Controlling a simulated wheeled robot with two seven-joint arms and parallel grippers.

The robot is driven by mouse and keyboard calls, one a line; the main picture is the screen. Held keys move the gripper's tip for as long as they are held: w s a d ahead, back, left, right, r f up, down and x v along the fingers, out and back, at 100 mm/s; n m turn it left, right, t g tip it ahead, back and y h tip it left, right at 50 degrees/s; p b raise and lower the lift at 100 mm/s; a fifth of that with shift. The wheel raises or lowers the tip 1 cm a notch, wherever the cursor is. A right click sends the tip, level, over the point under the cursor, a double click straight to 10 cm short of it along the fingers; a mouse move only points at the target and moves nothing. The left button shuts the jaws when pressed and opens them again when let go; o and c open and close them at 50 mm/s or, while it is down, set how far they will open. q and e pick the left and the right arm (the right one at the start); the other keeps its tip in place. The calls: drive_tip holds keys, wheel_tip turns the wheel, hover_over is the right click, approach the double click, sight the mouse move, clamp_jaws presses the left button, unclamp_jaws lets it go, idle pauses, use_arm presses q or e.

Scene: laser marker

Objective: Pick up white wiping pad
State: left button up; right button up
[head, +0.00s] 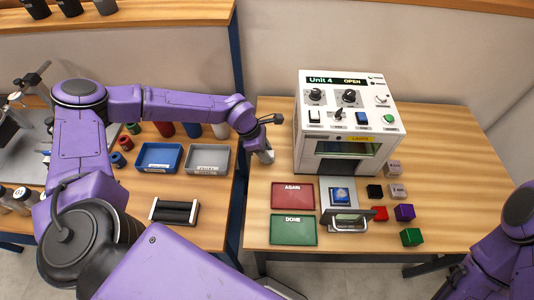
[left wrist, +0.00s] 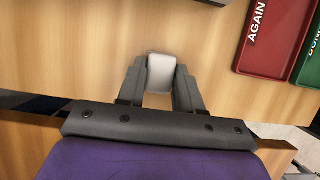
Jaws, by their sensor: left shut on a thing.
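The white wiping pad (left wrist: 160,73) is a small pale block with rounded corners in the left wrist view. My left gripper (left wrist: 160,82) is shut on it, with one dark finger on each side. In the head view my left gripper (head: 265,157) is low at the left edge of the right-hand table, just left of the laser marker. The pad is hard to make out there. I cannot tell whether the pad touches the table. My right arm shows at the lower right of the head view, but its gripper does not.
The white laser marker (head: 348,125) stands close to the right, its display reading OPEN. The red AGAIN tray (head: 292,204) and green DONE tray (head: 293,238) lie in front. Several coloured cubes lie right of them. A grey tray (head: 207,174) sits left across the gap.

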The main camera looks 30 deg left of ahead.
sight(271, 153)
use_arm(q)
wheel_tip(271, 153, up, 3)
drive_tip(key=shift+w+b, duration=0.1)
drive_tip(key=shift+b, duration=0.2)
drive_tip(key=s+d+r+b, duration=0.3)
drive_tip(key=s+d+r, duration=0.2)
drive_tip(key=s+r, duration=0.5)
drive_tip(key=s, duration=0.3)
drive_tip(key=shift+s, duration=0.15)
